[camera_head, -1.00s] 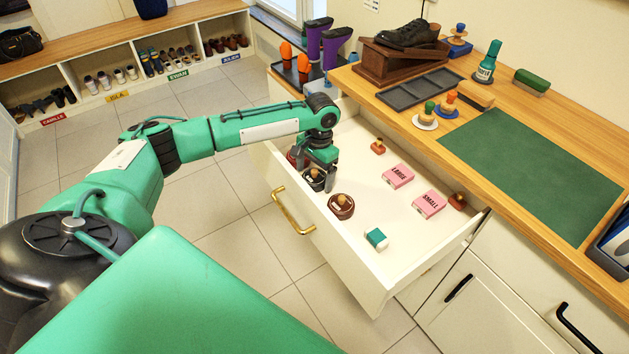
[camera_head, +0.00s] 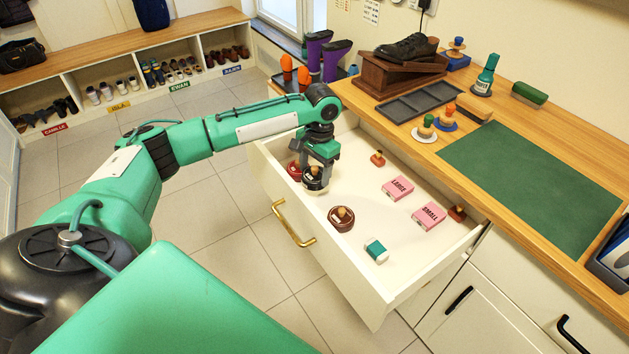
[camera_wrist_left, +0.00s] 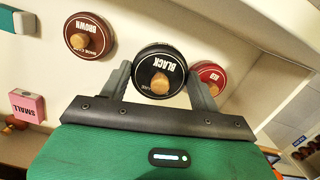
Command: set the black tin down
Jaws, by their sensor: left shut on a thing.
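My left gripper (camera_head: 318,170) is shut on the black tin (camera_head: 314,180), inside the open drawer (camera_head: 368,262) near its left end. In the left wrist view the black tin (camera_wrist_left: 160,58), with a wooden knob on its lid, sits between the two fingers (camera_wrist_left: 160,90). Its label reads BLACK and the lid faces the camera. From these views I cannot tell surely how far its base is from the drawer floor. The red tin (camera_head: 294,171) is close beside it; it also shows in the left wrist view (camera_wrist_left: 208,76). My right gripper is out of view.
The brown tin (camera_head: 341,218) lies toward the drawer's front. Pink LARGE (camera_head: 398,188) and SMALL (camera_head: 429,216) boxes, a teal-white block (camera_head: 376,250) and small wooden-handled items occupy other parts. White drawer floor is free between them. The counter (camera_head: 440,148) borders the drawer's back.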

